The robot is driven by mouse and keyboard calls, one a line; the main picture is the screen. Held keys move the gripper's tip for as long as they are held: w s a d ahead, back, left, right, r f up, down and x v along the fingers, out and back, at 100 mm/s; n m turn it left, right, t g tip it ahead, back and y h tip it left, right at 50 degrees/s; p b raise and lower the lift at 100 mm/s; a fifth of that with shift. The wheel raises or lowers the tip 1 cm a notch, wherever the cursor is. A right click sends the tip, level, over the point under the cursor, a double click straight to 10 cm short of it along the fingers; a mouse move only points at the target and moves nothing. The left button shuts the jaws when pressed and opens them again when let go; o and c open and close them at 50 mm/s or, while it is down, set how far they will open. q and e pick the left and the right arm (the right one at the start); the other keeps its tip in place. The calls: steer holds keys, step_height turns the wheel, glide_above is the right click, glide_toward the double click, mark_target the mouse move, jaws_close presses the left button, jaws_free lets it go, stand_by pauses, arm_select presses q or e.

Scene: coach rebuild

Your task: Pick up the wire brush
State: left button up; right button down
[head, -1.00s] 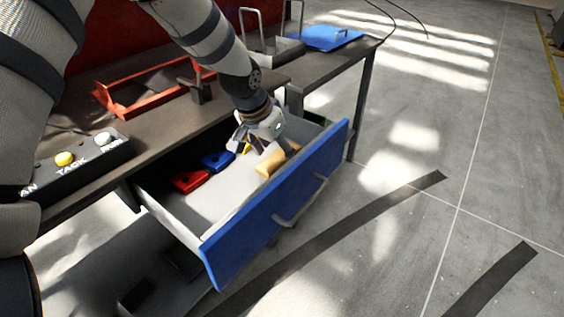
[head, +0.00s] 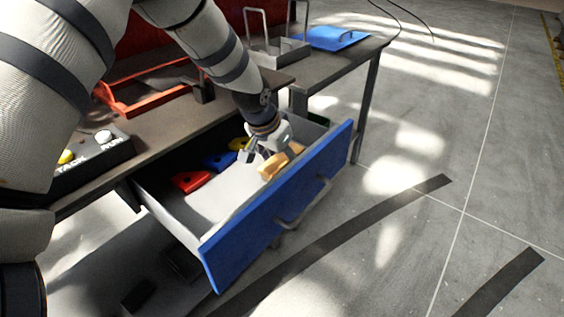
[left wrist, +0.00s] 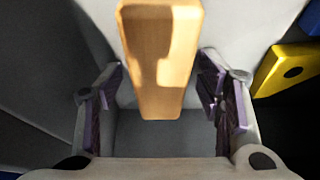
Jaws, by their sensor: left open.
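The wire brush shows as a tan wooden body (head: 280,161) in the open drawer, near its blue front; no bristles are visible. My left gripper (head: 263,155) is inside the drawer, right at the brush. In the left wrist view, the wooden body (left wrist: 160,50) comes down from the top, its lower end between the two open, purple-padded fingers. A gap shows on each side, and I see no contact. My right gripper is not in view.
The drawer (head: 225,252) also holds a red piece (head: 190,181), a blue piece (head: 219,160) and a yellow piece (head: 237,144). The workbench (head: 165,130) overhangs its back, carrying a red tray (head: 150,105) and a button box (head: 90,160). Open floor lies to the right.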

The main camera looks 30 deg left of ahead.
mark_target(282, 157)
arm_select(q)
steer(key=shift+c, duration=0.2)
jaws_close()
step_height(282, 157, up, 10)
steer(key=shift+r+p, duration=0.25)
steer(key=shift+p, duration=0.25)
